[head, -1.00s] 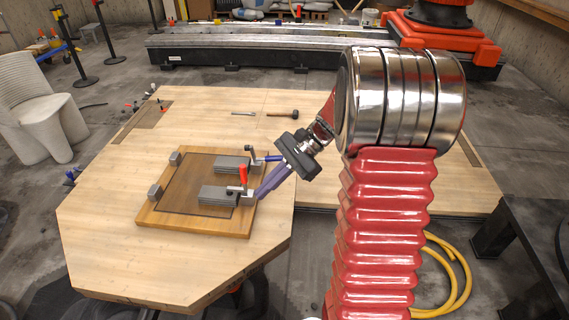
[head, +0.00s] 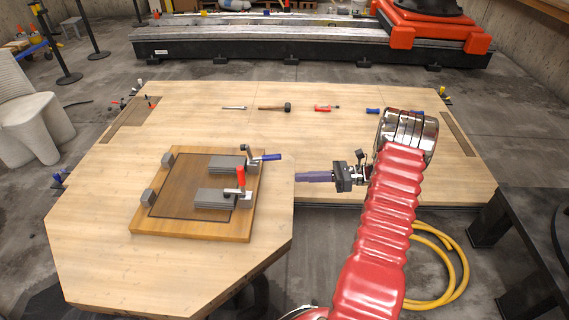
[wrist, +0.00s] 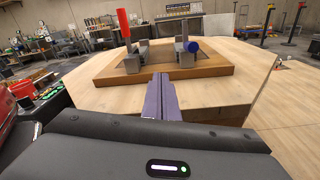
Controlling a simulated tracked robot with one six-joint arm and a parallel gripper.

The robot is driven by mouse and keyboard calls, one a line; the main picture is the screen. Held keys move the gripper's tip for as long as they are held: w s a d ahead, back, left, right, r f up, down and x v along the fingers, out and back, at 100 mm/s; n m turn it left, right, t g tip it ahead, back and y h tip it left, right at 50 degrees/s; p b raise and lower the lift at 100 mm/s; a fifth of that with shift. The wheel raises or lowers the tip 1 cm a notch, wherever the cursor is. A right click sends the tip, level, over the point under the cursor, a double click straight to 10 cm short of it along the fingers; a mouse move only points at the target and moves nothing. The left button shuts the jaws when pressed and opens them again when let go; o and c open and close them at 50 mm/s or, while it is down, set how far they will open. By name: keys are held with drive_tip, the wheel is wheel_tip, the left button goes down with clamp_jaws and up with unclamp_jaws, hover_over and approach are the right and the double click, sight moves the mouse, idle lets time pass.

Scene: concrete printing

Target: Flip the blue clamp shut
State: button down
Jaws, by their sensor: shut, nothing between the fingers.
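The blue clamp (head: 268,157) is at the far right corner of the wooden board (head: 190,229). Its blue handle lies nearly flat, pointing right past the board edge, and its dark arm stands raised. In the wrist view the blue handle (wrist: 192,46) points end-on toward me. The red clamp (head: 240,176) in front of it has its handle upright. My gripper (head: 298,177) is shut and empty, right of the board and apart from both clamps. Its purple fingers (wrist: 160,82) point toward the board in the wrist view.
Grey blocks (head: 222,199) lie under the clamps, and smaller ones stand at the board's left side. A hammer (head: 275,107), a red tool (head: 326,108) and a blue tool (head: 373,110) lie at the back of the table (head: 120,260). The tabletop between gripper and board is clear.

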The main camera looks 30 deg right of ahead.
drive_tip(key=d+f+m+t, duration=0.2)
drive_tip(key=d+f+m, duration=0.1)
drive_tip(key=d+f, duration=0.1)
drive_tip(key=shift+s+d+t, duration=0.2)
drive_tip(key=shift+d+t, duration=0.05)
drive_tip(key=shift+t, duration=0.15)
drive_tip(key=x, duration=1)
drive_tip(key=shift+f, duration=0.1)
drive_tip(key=r, duration=0.1)
drive_tip(key=w+r, duration=0.1)
drive_tip(key=shift+w+d+r, duration=0.15)
drive_tip(key=shift+d+r, duration=0.05)
drive_tip(key=shift+r, duration=0.2)
drive_tip(key=shift+w+r, duration=0.15)
drive_tip(key=shift+r, duration=0.3)
drive_tip(key=shift+d+h, duration=0.2)
drive_tip(key=shift+h, duration=0.1)
drive_tip(key=shift+r, duration=0.1)
